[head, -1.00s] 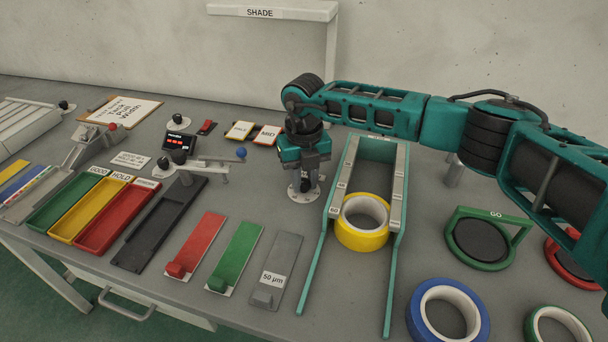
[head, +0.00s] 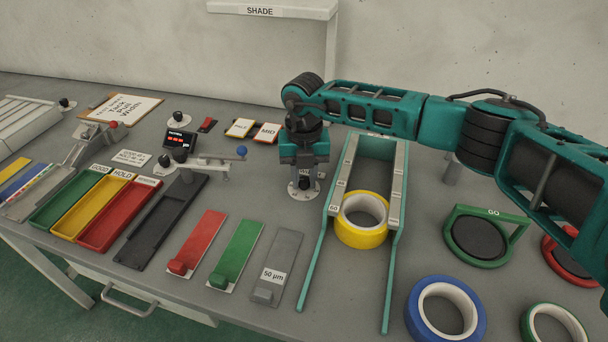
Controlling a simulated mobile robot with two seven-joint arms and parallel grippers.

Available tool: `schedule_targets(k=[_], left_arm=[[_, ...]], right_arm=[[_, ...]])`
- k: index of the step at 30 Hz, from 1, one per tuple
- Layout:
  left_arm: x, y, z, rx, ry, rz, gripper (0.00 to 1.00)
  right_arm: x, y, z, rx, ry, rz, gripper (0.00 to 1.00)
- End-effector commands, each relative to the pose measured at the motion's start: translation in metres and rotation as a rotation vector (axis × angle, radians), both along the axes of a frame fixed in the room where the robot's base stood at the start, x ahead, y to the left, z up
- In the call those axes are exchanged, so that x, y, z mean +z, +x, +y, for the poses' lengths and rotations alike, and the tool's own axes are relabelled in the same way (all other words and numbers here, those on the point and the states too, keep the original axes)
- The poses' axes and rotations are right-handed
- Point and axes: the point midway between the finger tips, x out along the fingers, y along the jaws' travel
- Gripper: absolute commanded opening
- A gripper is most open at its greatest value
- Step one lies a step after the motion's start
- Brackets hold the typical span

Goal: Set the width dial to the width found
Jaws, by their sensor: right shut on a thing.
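My right gripper (head: 305,181) points down beside the teal-railed width gauge and is shut on the dark knob of the width dial (head: 303,195). The dial's round white plate shows under the gripper; the gripper hides most of its markings. The width gauge (head: 398,192) has two rails that spread toward the front, with numbered marks on its pale strips. A yellow tape roll (head: 360,238) sits between the rails near the lower end of the strips. My left gripper is not in view.
A blue roll (head: 420,328), a green-edged roll (head: 530,318) and a green GO ring (head: 457,242) lie to the right. Red, green and grey slides (head: 285,252) lie in front of the dial. Coloured trays (head: 70,205) stand at left.

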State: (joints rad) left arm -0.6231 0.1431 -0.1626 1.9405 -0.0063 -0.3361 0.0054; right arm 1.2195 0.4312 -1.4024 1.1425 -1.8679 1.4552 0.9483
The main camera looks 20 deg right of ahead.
Motion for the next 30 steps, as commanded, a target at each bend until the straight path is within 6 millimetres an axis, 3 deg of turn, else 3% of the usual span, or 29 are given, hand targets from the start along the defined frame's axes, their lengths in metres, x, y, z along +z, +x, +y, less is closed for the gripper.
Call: schedule_targets(k=[1,2,9,20,30], left_arm=[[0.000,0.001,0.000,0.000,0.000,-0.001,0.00],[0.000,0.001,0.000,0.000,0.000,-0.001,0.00],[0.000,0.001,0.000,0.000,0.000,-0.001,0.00],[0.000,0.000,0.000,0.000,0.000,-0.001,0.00],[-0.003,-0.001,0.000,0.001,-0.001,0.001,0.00]], right_arm=[[0.000,0.000,0.000,0.000,0.000,0.000,0.00],[0.000,0.000,0.000,0.000,0.000,0.000,0.29],[0.000,0.000,0.000,0.001,0.000,0.000,0.52],[0.010,0.001,0.000,0.002,0.001,-0.003,0.52],[0.079,0.001,0.000,0.001,0.002,-0.006,0.52]])
